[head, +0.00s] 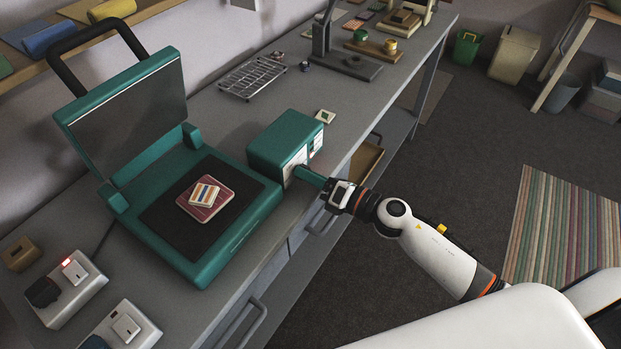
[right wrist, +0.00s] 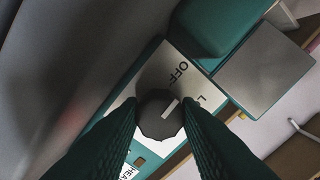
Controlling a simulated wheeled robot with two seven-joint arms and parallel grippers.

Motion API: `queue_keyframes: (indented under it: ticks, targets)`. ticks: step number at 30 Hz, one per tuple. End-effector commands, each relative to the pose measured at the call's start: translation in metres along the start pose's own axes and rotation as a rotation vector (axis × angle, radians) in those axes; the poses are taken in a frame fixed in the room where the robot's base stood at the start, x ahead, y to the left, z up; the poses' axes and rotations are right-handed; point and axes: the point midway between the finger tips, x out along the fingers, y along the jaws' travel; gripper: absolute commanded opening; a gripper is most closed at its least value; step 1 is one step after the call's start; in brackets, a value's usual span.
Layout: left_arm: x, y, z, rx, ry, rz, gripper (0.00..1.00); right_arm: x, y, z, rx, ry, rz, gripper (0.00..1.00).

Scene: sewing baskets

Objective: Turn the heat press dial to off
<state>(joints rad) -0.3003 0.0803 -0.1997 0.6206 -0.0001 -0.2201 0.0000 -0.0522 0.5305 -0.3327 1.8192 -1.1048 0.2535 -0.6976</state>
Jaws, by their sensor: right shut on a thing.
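The teal heat press (head: 215,262) stands on the grey workbench with its lid (head: 125,120) raised. Its teal control box (head: 283,138) sits at the right of the press. The dark dial (right wrist: 158,128) shows on the box's pale label panel in the right wrist view. Its white mark points between the printed OFF (right wrist: 178,72) and a letter L at its right. My right gripper (head: 301,174) is at the box's front face; in the right wrist view its fingers (right wrist: 160,106) are shut on the dial from both sides. The head view hides the dial. My left gripper is not in view.
A striped patch (head: 205,193) lies on a red pad (head: 190,209) on the press's dark plate. A wire rack (head: 252,77) lies beyond the box. An open drawer (head: 366,160) sticks out below the bench edge near my right arm.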

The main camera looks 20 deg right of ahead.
Motion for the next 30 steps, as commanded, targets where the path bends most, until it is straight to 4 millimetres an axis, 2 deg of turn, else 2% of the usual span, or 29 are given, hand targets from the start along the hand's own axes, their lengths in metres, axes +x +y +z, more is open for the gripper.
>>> queue_keyframes:
  ticks: [12, 28, 29, 30]
  targets:
    - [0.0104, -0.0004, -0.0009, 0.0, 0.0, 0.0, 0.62, -0.0006, 0.0017, 0.0024, -0.18, -0.004, 0.002, 0.07]
    - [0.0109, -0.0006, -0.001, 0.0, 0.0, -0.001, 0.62, -0.0006, 0.0016, 0.002, -0.203, -0.005, 0.002, 0.07]
    - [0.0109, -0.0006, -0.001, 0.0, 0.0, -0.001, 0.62, -0.0006, 0.0016, 0.002, -0.203, -0.005, 0.002, 0.33]
    - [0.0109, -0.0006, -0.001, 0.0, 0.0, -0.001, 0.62, -0.0006, 0.0015, 0.0019, -0.203, -0.005, 0.002, 0.4]
